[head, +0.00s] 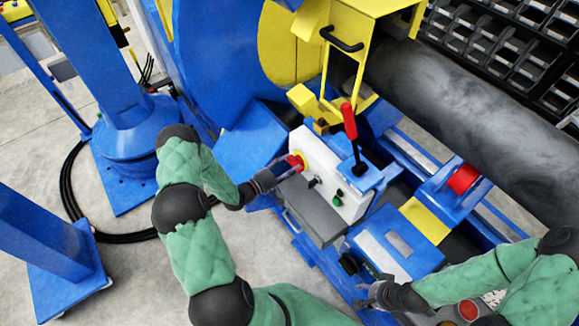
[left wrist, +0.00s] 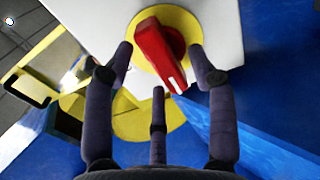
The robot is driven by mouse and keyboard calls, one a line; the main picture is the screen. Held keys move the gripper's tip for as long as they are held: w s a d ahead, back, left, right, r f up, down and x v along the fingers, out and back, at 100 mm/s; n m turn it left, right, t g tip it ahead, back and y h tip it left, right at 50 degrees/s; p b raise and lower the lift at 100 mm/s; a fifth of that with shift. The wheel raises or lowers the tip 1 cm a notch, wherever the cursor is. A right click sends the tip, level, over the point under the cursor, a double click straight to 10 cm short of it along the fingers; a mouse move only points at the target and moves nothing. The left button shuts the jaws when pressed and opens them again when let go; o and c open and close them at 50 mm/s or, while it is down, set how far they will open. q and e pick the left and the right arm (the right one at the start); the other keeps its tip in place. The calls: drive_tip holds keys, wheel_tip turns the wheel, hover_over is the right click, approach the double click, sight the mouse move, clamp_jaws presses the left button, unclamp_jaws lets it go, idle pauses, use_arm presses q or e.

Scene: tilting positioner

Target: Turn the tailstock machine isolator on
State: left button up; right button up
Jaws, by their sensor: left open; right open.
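The isolator is a red rotary handle (left wrist: 158,55) on a round yellow plate (left wrist: 188,20), fixed to a white panel (head: 320,165). In the left wrist view the handle slants from upper left to lower right, with a white mark at its lower end. My left gripper (left wrist: 161,62) is open, its fingers spread on both sides of the handle; whether they touch it I cannot tell. In the head view the left gripper (head: 277,171) largely covers the handle, leaving a bit of yellow and red showing. My right gripper (head: 366,296) is open and empty at the lower right.
A red-knobbed lever (head: 349,122) rises beside the white panel. A green button (head: 337,198) and a small black switch (head: 314,182) sit on the panel. A grey ledge (head: 315,213) lies below. A yellow frame (head: 357,45) stands above; a blue column (head: 105,85) stands left.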

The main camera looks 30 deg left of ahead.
use_arm(q)
drive_tip(key=shift+w+d, duration=0.1)
drive_tip(key=shift+w, duration=0.15)
clamp_jaws()
